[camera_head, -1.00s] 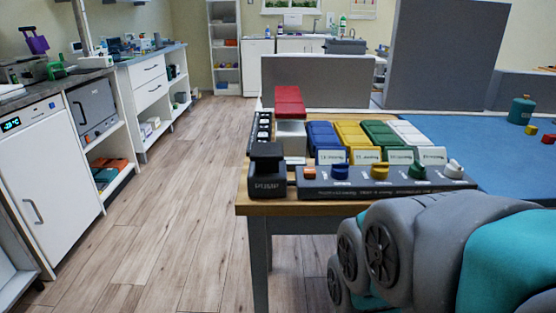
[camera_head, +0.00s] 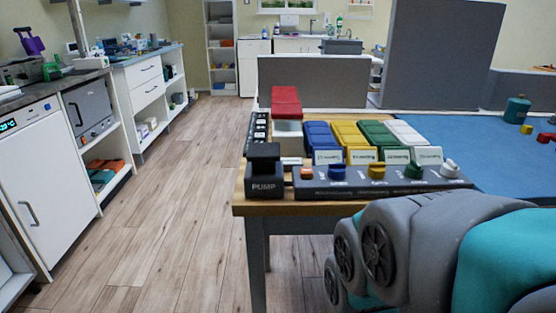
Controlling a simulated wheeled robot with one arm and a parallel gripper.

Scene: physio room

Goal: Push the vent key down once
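A dark control panel (camera_head: 395,188) lies along the front edge of the wooden table. It carries a small orange key (camera_head: 307,173) at its left end, then blue (camera_head: 337,172), yellow (camera_head: 376,171), green (camera_head: 413,171) and white (camera_head: 449,167) knobs. A black block marked PUMP (camera_head: 265,187) stands left of the panel. No label reading "vent" is legible, so I cannot tell for certain which part is the vent key. My gripper is not in view. Grey and teal arm links fill the lower right, in front of the table.
Red, blue, yellow, green and white pads (camera_head: 408,133) lie behind the panel, with small label cards in front of several. Grey screens stand behind. Wooden floor (camera_head: 170,200) is open at left.

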